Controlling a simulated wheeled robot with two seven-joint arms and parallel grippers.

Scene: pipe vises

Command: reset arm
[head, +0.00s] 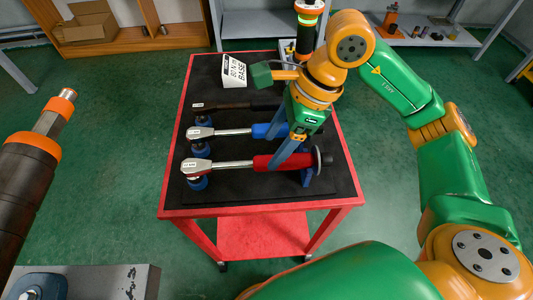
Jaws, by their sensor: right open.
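My right arm reaches in from the right over a red cart (188,213) with a black top. My right gripper (278,152) points down with its blue fingers open, over the handles of the torque wrenches. Its fingertips are at or just above the red-handled wrench (232,165); I cannot tell whether they touch it. The blue-handled wrench (230,132) lies behind it, partly covered by the fingers. A dark-handled wrench (235,106) lies farther back. All rest on blue supports. My left gripper is not in view.
A dark pipe with orange bands (30,155) rises at left. Shelves with a cardboard box (88,25) line the back. Green floor is free around the cart.

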